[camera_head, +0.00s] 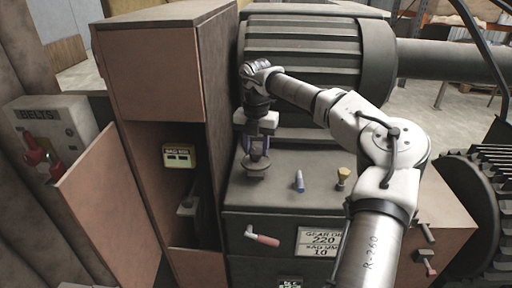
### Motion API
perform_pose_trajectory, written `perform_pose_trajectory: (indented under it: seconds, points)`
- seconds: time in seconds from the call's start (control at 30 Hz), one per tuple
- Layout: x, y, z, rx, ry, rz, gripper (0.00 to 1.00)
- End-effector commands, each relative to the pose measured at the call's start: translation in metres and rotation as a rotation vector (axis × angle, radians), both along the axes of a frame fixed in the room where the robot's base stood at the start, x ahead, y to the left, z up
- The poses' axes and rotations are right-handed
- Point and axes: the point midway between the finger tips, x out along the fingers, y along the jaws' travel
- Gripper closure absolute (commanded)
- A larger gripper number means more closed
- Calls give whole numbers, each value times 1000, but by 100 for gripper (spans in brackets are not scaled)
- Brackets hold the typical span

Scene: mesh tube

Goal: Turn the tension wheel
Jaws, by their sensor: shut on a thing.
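My gripper (257,150) points down over the left part of the dark machine top, in front of the large ribbed motor. Its fingers are shut on a small grey knob-like wheel (257,170), which I take to be the tension wheel. The wheel sits low at the fingertips, close to the machine top. The fingers and the gripper body hide its upper part, so its turn angle cannot be told.
A blue-grey peg (299,181) and a yellow-topped knob (343,177) stand on the machine top, right of my gripper. A red-handled lever (262,238) is on the front face. A tall cabinet (170,60) stands close on the left. A ribbed motor (315,50) is behind.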

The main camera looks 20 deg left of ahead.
Motion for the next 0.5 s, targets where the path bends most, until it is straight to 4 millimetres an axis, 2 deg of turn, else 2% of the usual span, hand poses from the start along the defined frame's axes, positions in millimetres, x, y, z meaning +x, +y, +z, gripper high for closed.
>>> perform_pose_trajectory:
  seconds: [0.5]
  points:
    - [0, 0, 0, -1, -1, -53, 86]
